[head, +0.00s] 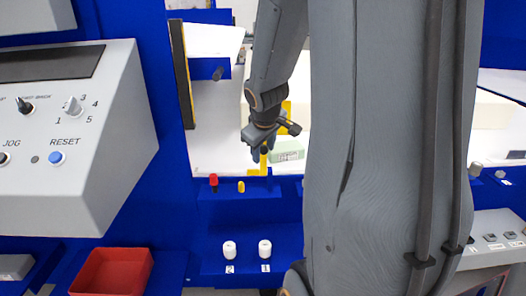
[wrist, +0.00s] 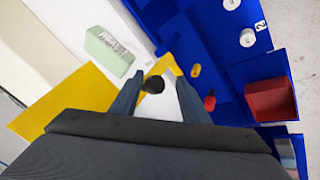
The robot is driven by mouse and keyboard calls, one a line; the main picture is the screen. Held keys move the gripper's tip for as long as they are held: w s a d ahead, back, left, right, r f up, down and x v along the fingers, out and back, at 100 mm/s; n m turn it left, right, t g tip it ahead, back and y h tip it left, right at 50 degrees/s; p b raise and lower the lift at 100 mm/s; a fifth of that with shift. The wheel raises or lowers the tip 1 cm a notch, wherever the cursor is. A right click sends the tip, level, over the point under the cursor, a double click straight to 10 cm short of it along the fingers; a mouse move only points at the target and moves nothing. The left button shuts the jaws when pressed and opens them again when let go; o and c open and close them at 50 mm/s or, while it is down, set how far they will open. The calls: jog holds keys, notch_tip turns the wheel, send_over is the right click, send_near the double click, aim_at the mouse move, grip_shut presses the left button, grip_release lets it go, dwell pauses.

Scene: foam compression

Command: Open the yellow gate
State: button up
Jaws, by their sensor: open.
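The yellow gate (wrist: 70,98) shows in the wrist view as a flat yellow panel at the left, with another yellow part (wrist: 165,66) beyond my fingertips. In the head view only yellow pieces (head: 264,164) show around my gripper; my arm hides much of the rest. My gripper (wrist: 158,80) is open. A round black knob (wrist: 153,84) lies between its two fingers in the wrist view, and I cannot tell whether either finger touches it. In the head view my gripper (head: 262,147) hangs at the gate, above the blue front ledge.
A pale green block (head: 288,150) lies on the white surface behind the gate. A red knob (head: 213,180) and a yellow knob (head: 241,187) stand on the blue ledge. A grey control box (head: 130,130) is at the left, above a red bin (head: 110,272).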

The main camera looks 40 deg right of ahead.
jog(key=p+v, duration=0.1)
jog(key=v, duration=0.6)
jog(key=shift+s+r, duration=0.2)
jog(key=shift+r, duration=0.15)
jog(key=shift+a, duration=0.2)
jog(key=s+a+f+g+y, duration=0.1)
jog(key=s+a+f, duration=0.2)
jog(key=a, duration=0.3)
jog(key=s+a+f+m+g+y, duration=0.1)
jog(key=s+a+f+g, duration=0.1)
jog(key=s+a+f, duration=0.2)
jog(key=s+a+f+m+g+y, duration=0.1)
jog(key=s+a+f, duration=0.3)
jog(key=a, duration=0.6)
jog(key=shift+s+a+g, duration=0.25)
jog(key=shift+s+g, duration=0.15)
jog(key=shift+s, duration=0.55)
jog(key=shift+f, duration=0.15)
